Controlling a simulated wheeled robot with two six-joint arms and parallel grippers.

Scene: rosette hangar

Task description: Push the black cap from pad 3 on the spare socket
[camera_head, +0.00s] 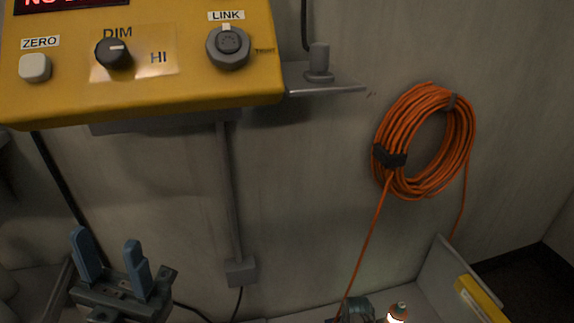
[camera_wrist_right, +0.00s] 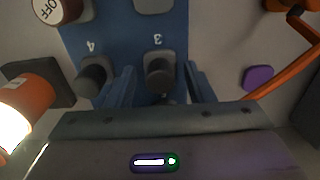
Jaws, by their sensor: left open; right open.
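In the right wrist view, a dark grey cap (camera_wrist_right: 159,78) stands on the pad under an upside-down "3" on a blue panel (camera_wrist_right: 122,45). My right gripper (camera_wrist_right: 163,88) is open, one finger on each side of this cap; I cannot tell whether they touch it. A similar dark cap (camera_wrist_right: 91,77) is by the "4". In the head view, my left gripper (camera_head: 110,258) is open and empty at the lower left, below the yellow console (camera_head: 150,88). A round grey LINK fitting (camera_head: 228,48) is on the console. I cannot tell which fitting is the spare socket.
A grey plug-like piece (camera_head: 319,62) stands on a small shelf right of the console. A coiled orange cable (camera_head: 387,140) hangs on the wall. A lit orange lamp (camera_wrist_right: 28,102) is close on the left in the wrist view; a purple pad (camera_wrist_right: 258,77) is right.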

